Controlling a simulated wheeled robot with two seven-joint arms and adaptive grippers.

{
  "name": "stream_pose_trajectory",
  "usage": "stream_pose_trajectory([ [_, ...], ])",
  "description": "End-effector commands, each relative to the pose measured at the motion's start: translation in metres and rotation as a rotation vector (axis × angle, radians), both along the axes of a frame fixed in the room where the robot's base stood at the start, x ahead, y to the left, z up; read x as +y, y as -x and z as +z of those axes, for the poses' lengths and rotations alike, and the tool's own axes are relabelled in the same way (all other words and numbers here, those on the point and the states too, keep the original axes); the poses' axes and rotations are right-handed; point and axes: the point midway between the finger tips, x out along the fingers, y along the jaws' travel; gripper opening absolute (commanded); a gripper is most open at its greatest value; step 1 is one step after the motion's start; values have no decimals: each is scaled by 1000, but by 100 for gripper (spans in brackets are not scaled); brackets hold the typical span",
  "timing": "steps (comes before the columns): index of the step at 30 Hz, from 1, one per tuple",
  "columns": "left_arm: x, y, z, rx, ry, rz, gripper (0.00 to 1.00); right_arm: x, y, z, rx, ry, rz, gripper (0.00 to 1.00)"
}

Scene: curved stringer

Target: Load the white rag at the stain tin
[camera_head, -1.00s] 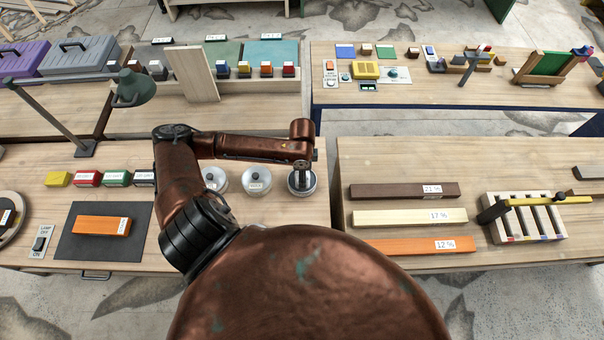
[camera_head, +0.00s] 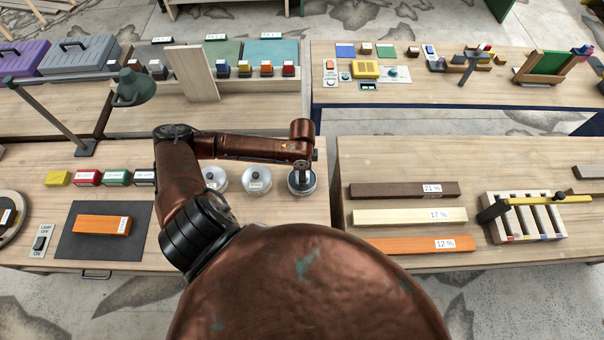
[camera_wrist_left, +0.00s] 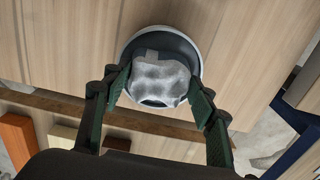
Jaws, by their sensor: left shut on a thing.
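The white rag (camera_wrist_left: 160,80) is a crumpled, greyish-white wad between the two green-padded fingers of my left gripper (camera_wrist_left: 160,92) in the left wrist view. The gripper is shut on it. Below the rag is a round tin with a pale rim (camera_wrist_left: 195,45) and dark inside; whether the rag touches its contents I cannot tell. In the head view my left gripper (camera_head: 302,172) points down over the rightmost tin (camera_head: 304,191) in a row of round tins, and the rag is hidden there. My right gripper is not in view.
Coloured blocks (camera_head: 87,178) and an orange board on a dark mat (camera_head: 65,243) lie further left. A gap separates this bench from the right bench, which holds labelled wooden strips (camera_head: 408,217).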

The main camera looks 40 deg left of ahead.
Motion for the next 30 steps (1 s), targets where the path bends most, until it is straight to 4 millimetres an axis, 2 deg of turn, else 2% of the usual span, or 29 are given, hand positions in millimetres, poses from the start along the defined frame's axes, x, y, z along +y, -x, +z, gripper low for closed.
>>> stream_pose_trajectory([
  [30,0,1,-2,2,1,0,33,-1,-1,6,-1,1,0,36],
])
